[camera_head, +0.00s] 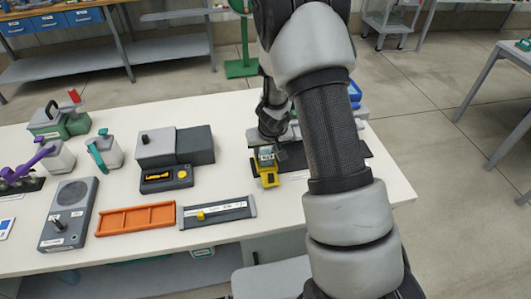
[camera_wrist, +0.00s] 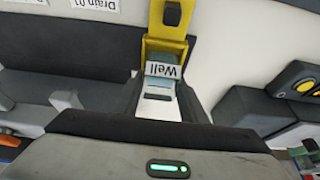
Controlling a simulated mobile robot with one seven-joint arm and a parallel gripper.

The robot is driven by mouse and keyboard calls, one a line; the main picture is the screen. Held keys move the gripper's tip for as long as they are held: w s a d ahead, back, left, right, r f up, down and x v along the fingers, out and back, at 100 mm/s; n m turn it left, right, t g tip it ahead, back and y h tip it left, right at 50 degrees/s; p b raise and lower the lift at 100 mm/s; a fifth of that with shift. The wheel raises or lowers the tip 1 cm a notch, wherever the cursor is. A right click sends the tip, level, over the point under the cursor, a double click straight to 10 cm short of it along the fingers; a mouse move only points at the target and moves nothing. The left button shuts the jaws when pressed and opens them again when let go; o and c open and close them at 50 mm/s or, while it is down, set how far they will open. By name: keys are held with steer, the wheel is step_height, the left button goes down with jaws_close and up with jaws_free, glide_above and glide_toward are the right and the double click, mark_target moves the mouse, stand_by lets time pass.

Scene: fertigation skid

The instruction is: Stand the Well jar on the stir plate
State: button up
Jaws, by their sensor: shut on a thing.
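The Well jar (camera_wrist: 163,71) shows in the wrist view with a white "Well" label and a yellow frame-like part beyond it. My gripper (camera_wrist: 162,98) is shut on it, one finger on each side. In the head view my gripper (camera_head: 268,148) is at the right part of the table, with the jar's yellow part (camera_head: 267,176) below it. I cannot tell whether the jar touches the table. The stir plate appears to be the grey slab (camera_head: 68,212) with a round disc and a black knob, at the table's front left, well apart from my gripper.
An orange tray (camera_head: 137,218) and a grey slide bar (camera_head: 217,212) lie between. A grey instrument (camera_head: 166,179) with a yellow display stands behind them. A dark mat (camera_head: 369,149) lies right, partly behind my arm.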

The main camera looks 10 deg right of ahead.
step_height(320, 180, up, 14)
steer(key=p, duration=0.7)
steer(key=shift+r, duration=0.15)
